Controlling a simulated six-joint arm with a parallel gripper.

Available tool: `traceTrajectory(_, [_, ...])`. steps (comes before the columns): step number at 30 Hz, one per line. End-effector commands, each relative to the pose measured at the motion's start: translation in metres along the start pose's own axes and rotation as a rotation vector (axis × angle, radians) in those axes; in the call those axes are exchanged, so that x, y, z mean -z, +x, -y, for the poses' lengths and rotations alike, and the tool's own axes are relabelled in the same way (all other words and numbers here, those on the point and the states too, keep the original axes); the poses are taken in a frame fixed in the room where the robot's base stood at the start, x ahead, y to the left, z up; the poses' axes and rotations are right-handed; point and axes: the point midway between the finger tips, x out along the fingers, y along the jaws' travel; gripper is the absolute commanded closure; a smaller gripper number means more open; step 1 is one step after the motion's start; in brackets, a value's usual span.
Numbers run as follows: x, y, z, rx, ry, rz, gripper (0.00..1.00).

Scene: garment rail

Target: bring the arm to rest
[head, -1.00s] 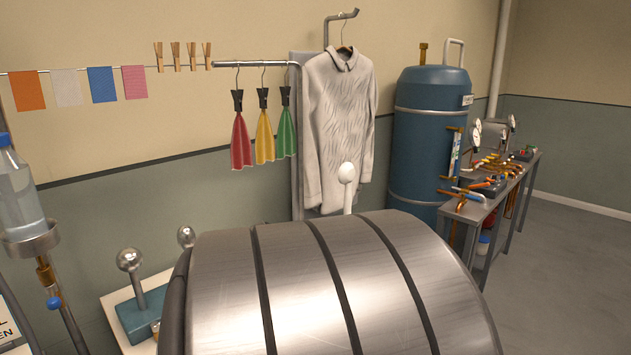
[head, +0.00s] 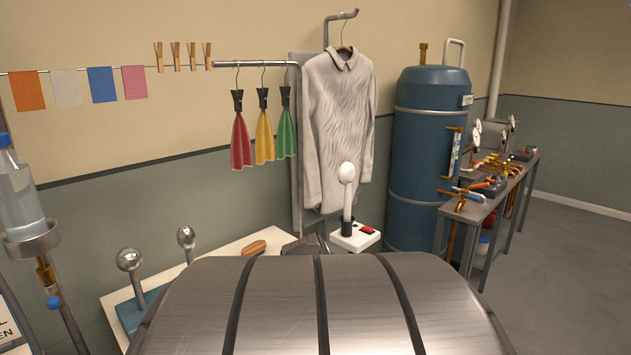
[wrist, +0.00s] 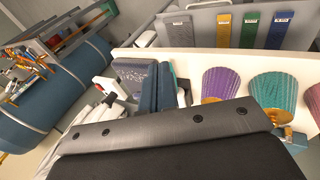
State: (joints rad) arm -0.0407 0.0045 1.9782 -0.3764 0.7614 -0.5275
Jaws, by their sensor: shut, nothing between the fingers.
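My arm's broad metal link with dark bands fills the bottom middle of the head view. In the wrist view, a dark bolted part of my gripper (wrist: 175,130) spans the lower half. My gripper is shut with nothing held. Red (head: 241,142), yellow (head: 264,135) and green (head: 286,130) cloths hang clipped on the rail (head: 245,64).
A white bench (head: 226,256) with ball-topped levers (head: 130,260) and a white box with a red switch (head: 352,238) lies behind my arm. A blue tank (head: 420,160) stands right of the shirt. The right floor (head: 570,270) is clear. Pleated shades (wrist: 222,84) show in the wrist view.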

Motion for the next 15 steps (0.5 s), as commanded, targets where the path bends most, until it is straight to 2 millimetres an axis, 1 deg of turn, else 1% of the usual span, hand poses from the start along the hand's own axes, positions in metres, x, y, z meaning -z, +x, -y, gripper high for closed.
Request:
traceTrajectory(3, [0.018,-0.004,0.007,0.002,-0.017,-0.012,1.0])
traceTrajectory(15, [0.074,-0.02,0.034,0.004,-0.063,-0.046,1.0])
